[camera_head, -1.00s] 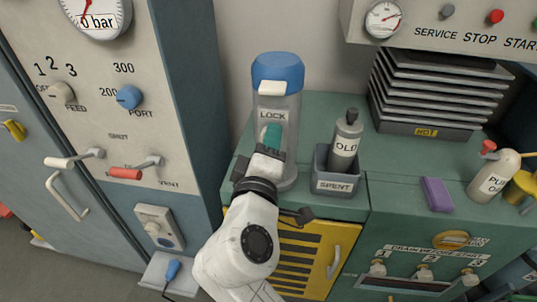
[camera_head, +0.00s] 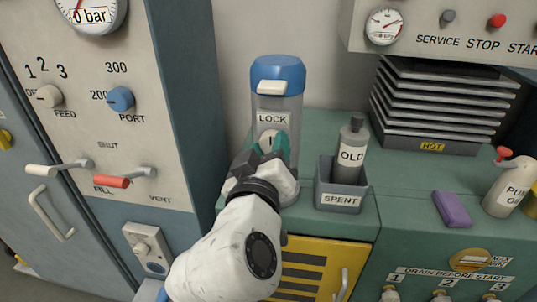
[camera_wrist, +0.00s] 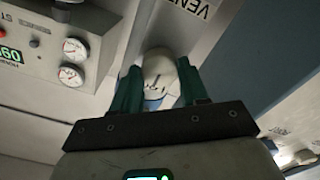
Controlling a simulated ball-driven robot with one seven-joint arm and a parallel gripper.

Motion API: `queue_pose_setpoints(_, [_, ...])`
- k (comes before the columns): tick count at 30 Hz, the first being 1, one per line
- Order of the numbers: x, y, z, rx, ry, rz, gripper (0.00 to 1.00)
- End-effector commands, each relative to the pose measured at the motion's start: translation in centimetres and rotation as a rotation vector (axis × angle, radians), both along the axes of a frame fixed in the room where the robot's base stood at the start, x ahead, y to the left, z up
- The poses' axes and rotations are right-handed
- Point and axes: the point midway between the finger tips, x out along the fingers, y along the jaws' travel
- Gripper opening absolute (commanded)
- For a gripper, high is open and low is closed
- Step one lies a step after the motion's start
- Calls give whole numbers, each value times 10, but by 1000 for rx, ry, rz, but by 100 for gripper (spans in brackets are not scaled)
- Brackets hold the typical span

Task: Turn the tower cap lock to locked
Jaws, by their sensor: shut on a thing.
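The tower is an upright grey cylinder with a blue cap (camera_head: 277,72) and a pale tab at its front. A LOCK label (camera_head: 272,118) sits below the cap. Just under it is the round, pale lock knob (camera_head: 270,136), with a dark mark on its face. My gripper (camera_head: 268,150) reaches the knob from the front, its green fingers on either side, shut on it. In the wrist view the knob (camera_wrist: 160,70) shows between the fingers of my gripper (camera_wrist: 160,88). Which setting the knob points to is not readable, and its lower part is hidden.
A grey SPENT bin (camera_head: 341,190) holding an OLD bottle (camera_head: 351,150) stands close right of the tower. A tall cabinet with red (camera_head: 112,182) and white levers is at left.

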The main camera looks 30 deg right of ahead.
Motion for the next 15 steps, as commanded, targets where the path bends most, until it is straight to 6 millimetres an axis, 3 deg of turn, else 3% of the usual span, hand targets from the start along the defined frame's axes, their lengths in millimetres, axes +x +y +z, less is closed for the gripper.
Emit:
queue_pose_setpoints(14, [0,0,-3,16,-2,-1,13])
queue_pose_setpoints(15, [0,0,-3,16,-2,-1,45])
